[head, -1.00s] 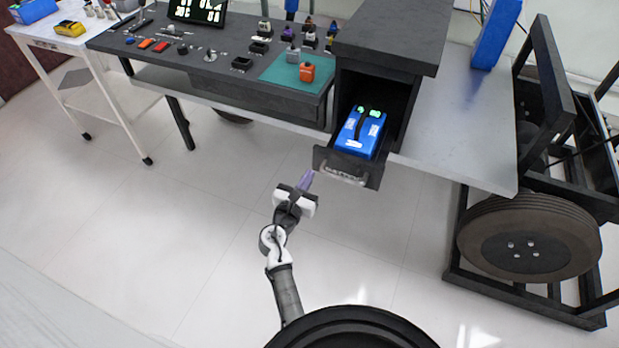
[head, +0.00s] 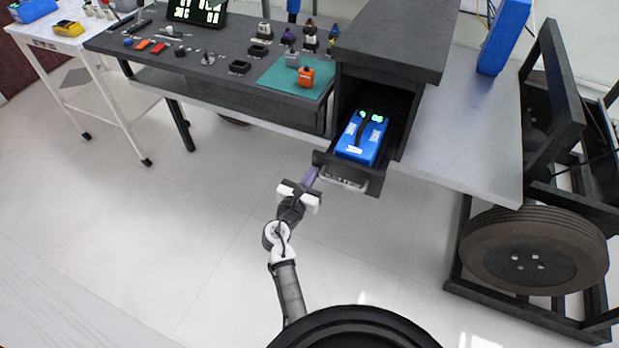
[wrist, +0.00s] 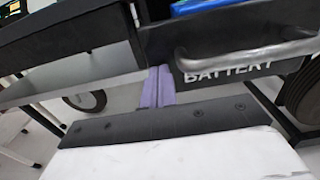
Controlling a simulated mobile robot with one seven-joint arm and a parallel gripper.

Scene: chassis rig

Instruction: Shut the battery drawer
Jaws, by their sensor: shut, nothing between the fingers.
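The battery drawer (head: 345,178) is dark, stands open below the bench's cabinet and has a metal bar handle (head: 345,183) on its front. A blue battery (head: 361,138) with a black strap lies in it. In the wrist view the drawer front (wrist: 227,68) carries the word BATTERY below the handle (wrist: 245,54). My gripper (head: 311,176) has purple fingers, shut and empty, at the left end of the drawer front. In the wrist view the fingertips (wrist: 159,70) are left of the handle, at the front's lower left edge. I cannot tell whether they touch it.
The dark bench (head: 225,85) with small parts and a green mat (head: 283,77) extends left of the drawer. A grey shelf (head: 455,150) and a wheel (head: 533,250) in a black frame stand right. The floor before the drawer is clear.

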